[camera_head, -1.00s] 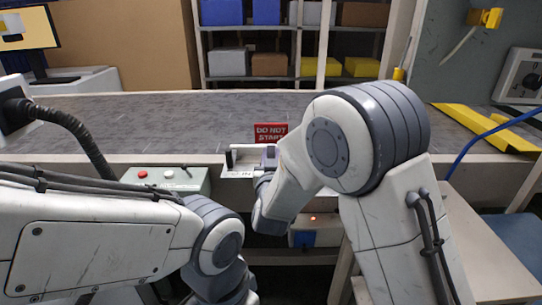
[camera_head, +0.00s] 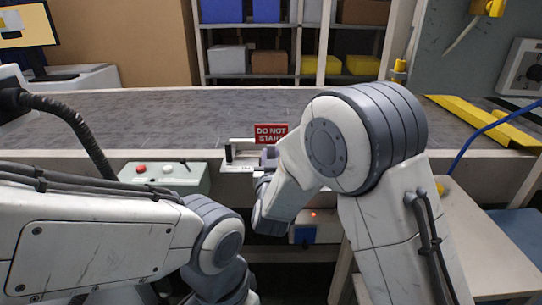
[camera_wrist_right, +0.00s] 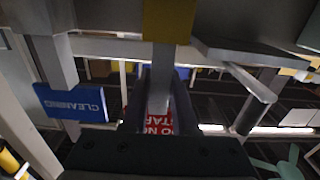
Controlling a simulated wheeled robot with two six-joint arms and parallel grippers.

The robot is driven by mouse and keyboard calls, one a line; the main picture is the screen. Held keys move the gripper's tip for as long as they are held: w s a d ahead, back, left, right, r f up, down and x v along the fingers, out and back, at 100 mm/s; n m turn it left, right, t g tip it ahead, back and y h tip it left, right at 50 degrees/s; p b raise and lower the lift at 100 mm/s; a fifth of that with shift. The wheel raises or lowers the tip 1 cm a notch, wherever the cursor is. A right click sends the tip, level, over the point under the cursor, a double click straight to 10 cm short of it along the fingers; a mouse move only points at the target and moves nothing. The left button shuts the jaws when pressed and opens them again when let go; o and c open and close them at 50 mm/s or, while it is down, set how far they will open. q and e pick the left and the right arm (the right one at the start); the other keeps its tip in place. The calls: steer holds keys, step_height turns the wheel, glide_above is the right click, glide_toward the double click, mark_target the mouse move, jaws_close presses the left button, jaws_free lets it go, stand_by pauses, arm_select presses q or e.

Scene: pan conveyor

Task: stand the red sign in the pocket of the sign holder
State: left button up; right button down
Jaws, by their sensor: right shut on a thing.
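The red sign (camera_head: 270,134), with white lettering, is upright at the conveyor's front edge in the head view. In the right wrist view the red sign (camera_wrist_right: 158,125) shows its lettering upside down, between my finger parts. My right gripper (camera_head: 268,155) is shut on it, mostly hidden behind its own forearm. A pale fixture (camera_head: 238,167) with a dark upright post is just left of the sign; it looks like the sign holder. Its pocket cannot be made out, nor whether the sign touches it. My left arm is low at left; its gripper is out of view.
The conveyor (camera_head: 130,112) runs across behind the sign. A blue sign (camera_wrist_right: 72,103) shows in the right wrist view. Yellow rails (camera_head: 485,124) lie at the right.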

steer(key=shift+f+b, duration=1)
steer(key=shift+f, duration=0.2)
steer(key=c, duration=0.6)
jaws_free()
steer(key=s, duration=1)
steer(key=shift+s+p, duration=0.25)
steer(key=shift+p, duration=0.1)
